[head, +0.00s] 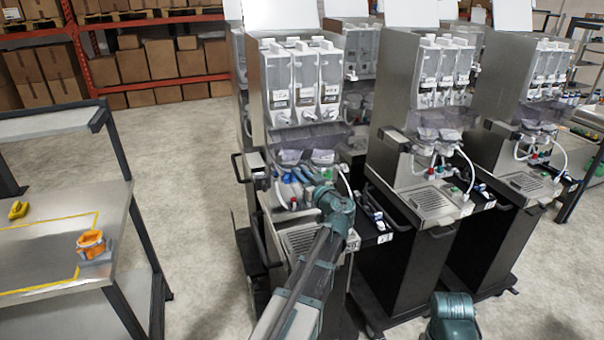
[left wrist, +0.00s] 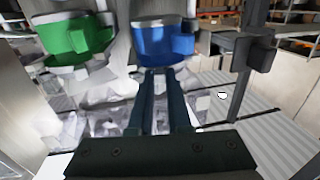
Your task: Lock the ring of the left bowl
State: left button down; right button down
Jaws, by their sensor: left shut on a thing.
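The left dispenser holds two bowls (head: 290,157) side by side below its clear hoppers, partly hidden by glare and my arm. A blue ring (left wrist: 160,42) shows at the upper middle of the left wrist view, with a block-like tab on its right side. A green ring (left wrist: 76,38) with a similar tab is to its left, apart from it. My left gripper (left wrist: 163,74) has its two dark fingers close together, their tips at the lower edge of the blue ring, shut on it. In the head view my left wrist hides most of the contact. My right gripper is out of view.
Two similar dispensers (head: 425,120) stand to the right. A drip tray (head: 302,240) lies under my left forearm. A steel table (head: 60,235) at left bears an orange part (head: 91,243) and a yellow one (head: 18,210). The floor between table and dispenser is clear.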

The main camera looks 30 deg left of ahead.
aim_at(289, 169)
pick_arm(q)
jog(key=s+m+t+h, duration=0.1)
jog(key=t, duration=0.1)
jog(key=s+a+m+t+h, duration=0.1)
jog(key=m, duration=0.1)
jog(key=shift+a+t+h, duration=0.2)
jog(key=shift+t+h, duration=0.2)
jog(key=shift+s+a+m+t+h, duration=0.2)
jog(key=shift+a+m+t+h, duration=0.2)
jog(key=shift+m+t+h, duration=0.5)
jog(key=shift+s+a+m+t+h, duration=0.2)
jog(key=shift+a+m+t+h, duration=0.3)
jog(key=shift+h, duration=0.7)
jog(key=shift+d+m, duration=0.15)
jog(key=shift+m, duration=0.15)
jog(key=c, duration=1.1)
grip_release()
jog(key=shift+s+d, duration=0.1)
